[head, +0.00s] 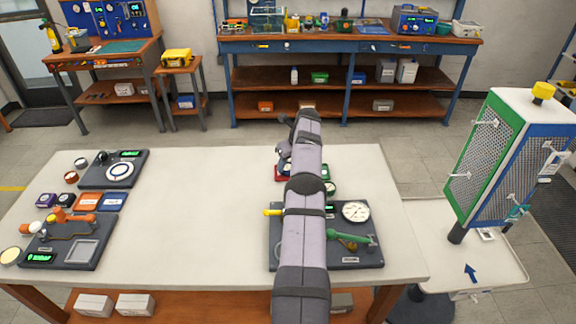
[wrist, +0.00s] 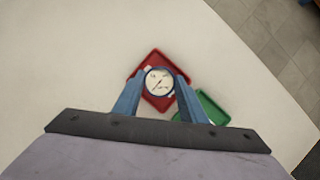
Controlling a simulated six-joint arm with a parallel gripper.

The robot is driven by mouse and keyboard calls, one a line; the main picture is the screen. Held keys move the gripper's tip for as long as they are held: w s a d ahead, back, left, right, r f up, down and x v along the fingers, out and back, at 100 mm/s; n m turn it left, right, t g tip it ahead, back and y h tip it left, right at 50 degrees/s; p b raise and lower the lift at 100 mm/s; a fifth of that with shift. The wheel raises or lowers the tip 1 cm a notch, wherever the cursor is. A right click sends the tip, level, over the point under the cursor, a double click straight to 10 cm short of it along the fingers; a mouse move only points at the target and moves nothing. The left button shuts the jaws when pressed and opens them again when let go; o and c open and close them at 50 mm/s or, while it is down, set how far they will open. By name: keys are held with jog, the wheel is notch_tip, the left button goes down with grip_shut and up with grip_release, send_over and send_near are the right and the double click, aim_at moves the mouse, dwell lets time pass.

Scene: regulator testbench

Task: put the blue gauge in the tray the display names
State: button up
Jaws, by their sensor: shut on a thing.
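A round gauge with a white dial (wrist: 160,81) sits between the two blue fingers of my gripper (wrist: 159,88) in the wrist view. The fingers are shut on its sides. A green tray (wrist: 208,103) lies to the lower right, partly behind a finger. In the head view my arm covers much of the red tray (head: 280,173) and the green tray (head: 331,188). A lit green display (head: 330,209) is too small to read.
A dark test panel (head: 345,258) with a dial, green lever and yellow knob stands at the near table edge. At the left are more dark panels (head: 110,170), with orange and blue boxes (head: 113,202). The middle-left tabletop (head: 200,215) is clear. A mesh-sided stand (head: 510,160) is at the right.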

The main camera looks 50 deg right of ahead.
jog(key=shift+f, duration=0.3)
jog(key=shift+f, duration=0.2)
jog(key=o, duration=1.2)
jog(key=shift+r, duration=0.1)
jog(key=shift+v, duration=1.05)
jog(key=b+v, duration=0.3)
jog(key=v, duration=0.7)
